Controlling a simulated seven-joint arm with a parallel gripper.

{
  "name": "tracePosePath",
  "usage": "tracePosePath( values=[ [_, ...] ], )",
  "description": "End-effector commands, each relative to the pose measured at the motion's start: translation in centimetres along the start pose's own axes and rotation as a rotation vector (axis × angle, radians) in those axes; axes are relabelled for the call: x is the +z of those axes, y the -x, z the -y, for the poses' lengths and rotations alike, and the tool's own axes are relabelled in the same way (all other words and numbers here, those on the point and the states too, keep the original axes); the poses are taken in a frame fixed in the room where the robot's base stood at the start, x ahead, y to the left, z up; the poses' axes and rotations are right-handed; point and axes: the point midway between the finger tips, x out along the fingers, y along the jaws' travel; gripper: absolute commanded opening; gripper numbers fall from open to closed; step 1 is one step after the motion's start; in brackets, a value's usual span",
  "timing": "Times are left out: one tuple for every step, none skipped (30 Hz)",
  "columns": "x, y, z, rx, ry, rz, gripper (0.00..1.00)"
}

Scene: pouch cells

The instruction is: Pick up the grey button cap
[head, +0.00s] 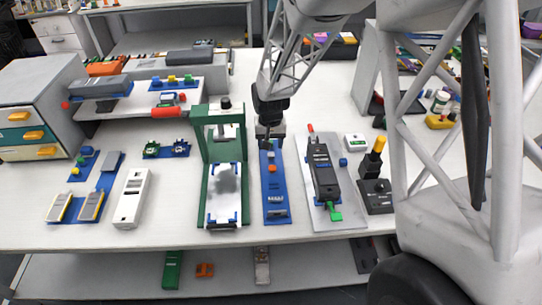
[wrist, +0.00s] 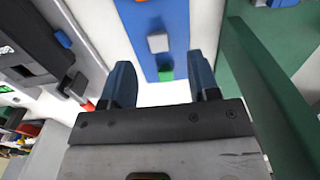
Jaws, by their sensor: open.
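The grey button cap (wrist: 157,42) is a small pale grey block on a narrow blue board (wrist: 160,15). A small green block (wrist: 166,73) sits close by on the same board. My gripper (wrist: 163,82) is open and empty, its two dark blue fingers apart, with the green block showing between them and the grey cap beyond the fingertips. In the head view, my gripper (head: 270,136) hangs above the far end of the blue board (head: 274,195). The grey cap is too small there to make out surely.
A green frame (head: 205,165) stands close to the left of the board in the head view. A grey plate with a dark device (head: 325,180) lies to the right. A white box (head: 132,197) is farther left. The front table strip is clear.

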Motion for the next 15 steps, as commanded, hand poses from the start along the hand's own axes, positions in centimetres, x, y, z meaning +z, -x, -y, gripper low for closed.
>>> tracePosePath(
  values=[
    [0.0,0.0,0.0,0.000,0.000,0.000,0.55],
    [0.0,-0.1,0.0,0.000,0.000,0.000,0.55],
    [0.0,-0.1,0.0,0.000,0.000,0.000,0.55],
    [0.0,-0.2,0.0,0.000,0.000,0.000,0.55],
    [0.0,-0.4,0.0,0.000,0.000,0.001,0.55],
    [0.0,-0.6,-0.1,0.000,0.000,0.001,0.55],
    [-0.1,-0.8,-0.1,0.000,0.000,0.001,0.55],
    [-0.1,-1.1,-0.1,0.000,0.000,0.001,0.55],
    [-0.1,-1.5,-0.1,0.000,0.000,0.001,0.55],
    [-0.1,-1.8,-0.1,0.000,0.000,0.002,0.55],
    [-0.1,-2.1,-0.2,0.000,0.000,0.002,0.55],
    [-0.1,-2.5,-0.2,0.000,0.000,0.002,0.55],
    [-0.2,-2.8,-0.2,0.000,-0.001,0.002,0.55],
    [-0.2,-3.1,-0.3,0.000,0.000,0.001,0.55],
    [-0.2,-3.6,-0.3,0.000,0.000,0.001,0.55]
  ],
)
